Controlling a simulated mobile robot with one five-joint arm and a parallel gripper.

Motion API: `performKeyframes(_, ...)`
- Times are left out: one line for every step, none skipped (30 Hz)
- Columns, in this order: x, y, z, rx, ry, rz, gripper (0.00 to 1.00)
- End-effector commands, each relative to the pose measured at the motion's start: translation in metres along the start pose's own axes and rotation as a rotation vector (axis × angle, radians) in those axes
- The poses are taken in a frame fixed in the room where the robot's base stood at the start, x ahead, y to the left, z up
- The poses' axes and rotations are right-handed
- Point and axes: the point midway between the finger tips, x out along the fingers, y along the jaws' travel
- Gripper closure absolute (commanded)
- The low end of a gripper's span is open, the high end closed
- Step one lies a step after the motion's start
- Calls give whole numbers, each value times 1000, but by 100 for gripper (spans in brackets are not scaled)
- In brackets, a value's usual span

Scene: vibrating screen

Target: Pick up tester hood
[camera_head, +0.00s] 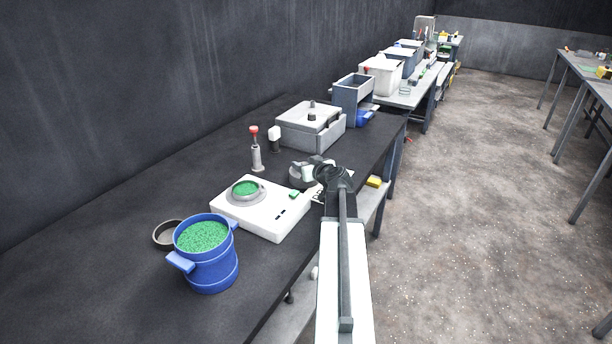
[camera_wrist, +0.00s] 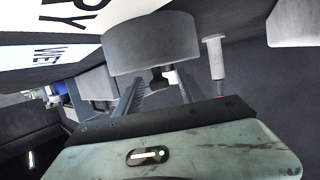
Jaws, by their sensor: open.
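The tester hood, which I take to be the grey round piece with a dark knob, fills the top middle of the wrist view (camera_wrist: 150,42). In the head view it sits on the dark bench (camera_head: 300,174), partly hidden by my gripper (camera_head: 326,172). In the wrist view my gripper (camera_wrist: 160,82) is open, with its fingers on either side of the knob. The wrist view is upside down, so the knob points down in it. Whether the fingers touch the knob cannot be told.
A white scale (camera_head: 262,212) with a green-filled dish and a blue bucket (camera_head: 208,262) of green grains stand nearer. A red-topped bottle (camera_head: 256,152) and a grey lidded box (camera_head: 305,132) stand behind. Wet/dry lettered cards (camera_wrist: 40,50) lie beside the hood.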

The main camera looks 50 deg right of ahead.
Motion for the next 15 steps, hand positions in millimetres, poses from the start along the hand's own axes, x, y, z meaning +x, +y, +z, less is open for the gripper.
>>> performKeyframes(-1,0,0,0,0,0,53)
performKeyframes(-1,0,0,0,0,0,53)
performKeyframes(-1,0,0,0,0,0,65)
performKeyframes(-1,0,0,0,0,0,73)
performKeyframes(-1,0,0,0,0,1,81)
performKeyframes(-1,0,0,0,0,1,92)
performKeyframes(-1,0,0,0,0,1,100)
performKeyframes(-1,0,0,0,0,1,100)
performKeyframes(-1,0,0,0,0,1,100)
performKeyframes(-1,1,0,1,0,1,100)
performKeyframes(-1,1,0,1,0,1,100)
performKeyframes(-1,1,0,1,0,1,100)
performKeyframes(-1,1,0,1,0,1,100)
performKeyframes(-1,1,0,1,0,1,100)
performKeyframes(-1,1,-1,1,0,1,100)
